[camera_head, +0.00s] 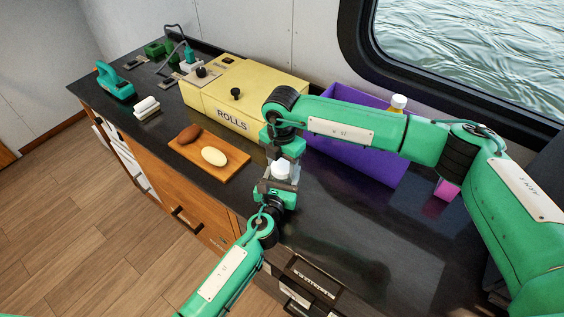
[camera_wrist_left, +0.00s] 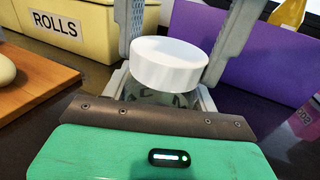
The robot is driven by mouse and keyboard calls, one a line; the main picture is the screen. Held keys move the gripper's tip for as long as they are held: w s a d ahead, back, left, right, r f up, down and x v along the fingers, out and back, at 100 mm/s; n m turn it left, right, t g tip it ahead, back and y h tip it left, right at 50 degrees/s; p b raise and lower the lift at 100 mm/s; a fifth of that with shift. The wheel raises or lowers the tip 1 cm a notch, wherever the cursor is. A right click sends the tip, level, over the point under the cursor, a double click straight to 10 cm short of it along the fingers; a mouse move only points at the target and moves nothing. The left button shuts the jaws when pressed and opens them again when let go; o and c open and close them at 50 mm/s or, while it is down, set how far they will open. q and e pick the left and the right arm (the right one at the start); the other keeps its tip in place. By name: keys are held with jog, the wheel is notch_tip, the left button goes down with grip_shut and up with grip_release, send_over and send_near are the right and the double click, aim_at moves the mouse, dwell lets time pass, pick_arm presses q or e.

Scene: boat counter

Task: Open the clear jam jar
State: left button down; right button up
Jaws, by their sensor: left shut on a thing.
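The clear jam jar (camera_wrist_left: 165,98) stands upright with its white lid (camera_wrist_left: 167,62) on; the lid also shows in the head view (camera_head: 281,171). My left gripper (camera_wrist_left: 163,90) is shut on the jar's glass body, below the lid; in the head view it (camera_head: 278,188) comes from the front. My right gripper (camera_wrist_left: 178,45) points down from above. Its two grey fingers stand apart, one on each side of the lid, with a gap still showing at the right side. The jar's lower part is hidden behind my left gripper.
A yellow ROLLS box (camera_head: 218,91) and a purple bin (camera_head: 345,160) stand behind the jar. A wooden board (camera_head: 225,170) with a brown and a pale oval item lies to the left. The dark counter (camera_head: 340,225) is clear at the right front.

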pick_arm(q)
jog(key=shift+f, duration=0.1)
pick_arm(e)
jog(key=n, duration=0.3)
jog(key=shift+n, duration=0.3)
jog(key=n, duration=0.4)
jog(key=shift+n, duration=0.3)
jog(key=n, duration=0.4)
jog(key=shift+n, duration=0.3)
jog(key=n, duration=0.4)
jog(key=shift+n, duration=0.3)
jog(key=n, duration=0.4)
jog(key=shift+r+n, duration=0.1)
jog(key=shift+n, duration=0.2)
jog(key=n, duration=0.4)
jog(key=shift+n, duration=0.3)
jog(key=n, duration=0.4)
jog(key=shift+n, duration=0.3)
jog(key=n, duration=0.4)
jog(key=shift+n, duration=0.4)
